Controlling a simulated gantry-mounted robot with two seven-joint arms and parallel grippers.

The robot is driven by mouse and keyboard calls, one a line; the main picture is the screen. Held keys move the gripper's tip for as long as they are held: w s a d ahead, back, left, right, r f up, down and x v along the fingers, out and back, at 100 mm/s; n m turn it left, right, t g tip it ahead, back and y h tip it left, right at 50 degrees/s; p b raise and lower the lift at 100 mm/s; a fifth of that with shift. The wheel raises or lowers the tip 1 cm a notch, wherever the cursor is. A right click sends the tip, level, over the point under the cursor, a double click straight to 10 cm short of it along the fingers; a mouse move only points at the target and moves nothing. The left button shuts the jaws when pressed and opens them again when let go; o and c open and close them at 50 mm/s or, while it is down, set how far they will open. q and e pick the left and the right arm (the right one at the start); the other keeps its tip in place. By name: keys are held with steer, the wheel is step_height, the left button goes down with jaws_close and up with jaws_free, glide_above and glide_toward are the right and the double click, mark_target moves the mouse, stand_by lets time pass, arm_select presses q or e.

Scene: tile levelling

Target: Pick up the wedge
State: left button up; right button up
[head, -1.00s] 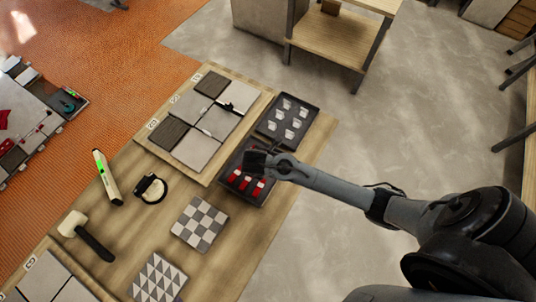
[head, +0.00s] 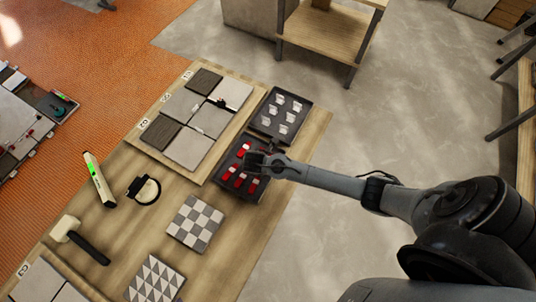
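Several red wedges (head: 240,179) lie in a dark tray (head: 222,184) near the table's right edge. My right gripper (head: 256,160) is over this tray, its arm coming in from the right. It hides part of the tray and perhaps some wedges. The fingers are dark and small against the dark tray, so I cannot tell whether they are open or touching a wedge. My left gripper is not in view.
A second dark tray (head: 263,127) with white clips adjoins the wedge tray. A board with grey tiles (head: 187,149) lies left of both. A checkered tile (head: 196,222), a suction cup (head: 144,189), a level (head: 99,180) and a mallet (head: 79,238) lie further left and in front.

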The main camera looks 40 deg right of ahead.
steer(key=c, duration=1)
steer(key=shift+r, duration=0.1)
